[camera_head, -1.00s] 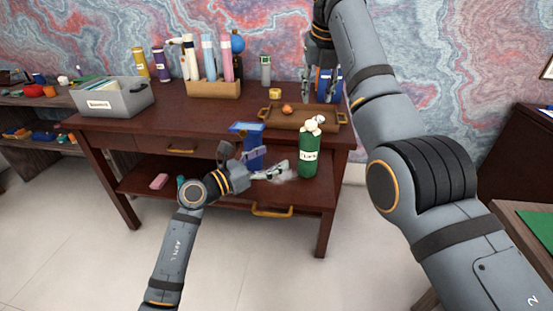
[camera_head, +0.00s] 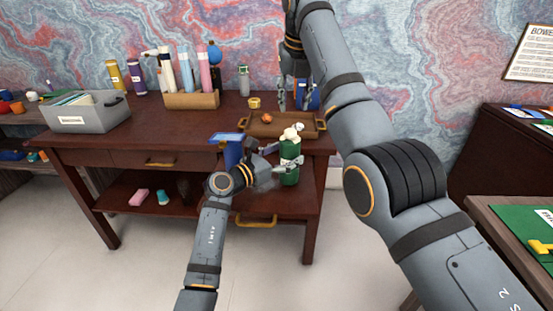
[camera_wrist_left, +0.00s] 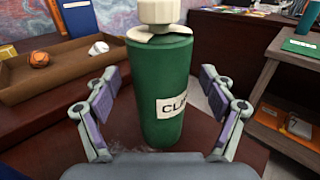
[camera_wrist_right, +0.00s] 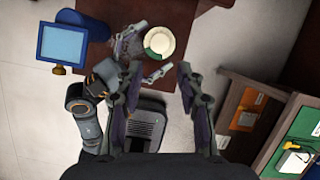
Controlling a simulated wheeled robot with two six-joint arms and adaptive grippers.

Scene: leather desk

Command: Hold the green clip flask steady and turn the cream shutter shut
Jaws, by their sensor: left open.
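The green clip flask (camera_head: 290,150) stands upright near the front right of the desk. Its cream shutter (camera_wrist_left: 157,12) sits on top, above a pale collar; from above, its round top shows in the right wrist view (camera_wrist_right: 160,43). My left gripper (camera_wrist_left: 160,78) is open, one finger on each side of the flask's body, with gaps visible on both sides. My right gripper (camera_head: 297,95) is raised above the desk, behind and above the flask in the head view. Its fingers (camera_wrist_right: 160,70) are apart and empty in the right wrist view.
A blue square-topped container (camera_wrist_right: 62,43) stands left of the flask. A wooden tray (camera_head: 265,126) with an orange ball (camera_head: 266,114) lies behind it. A bottle rack (camera_head: 190,100) and grey bin (camera_head: 88,115) stand farther left.

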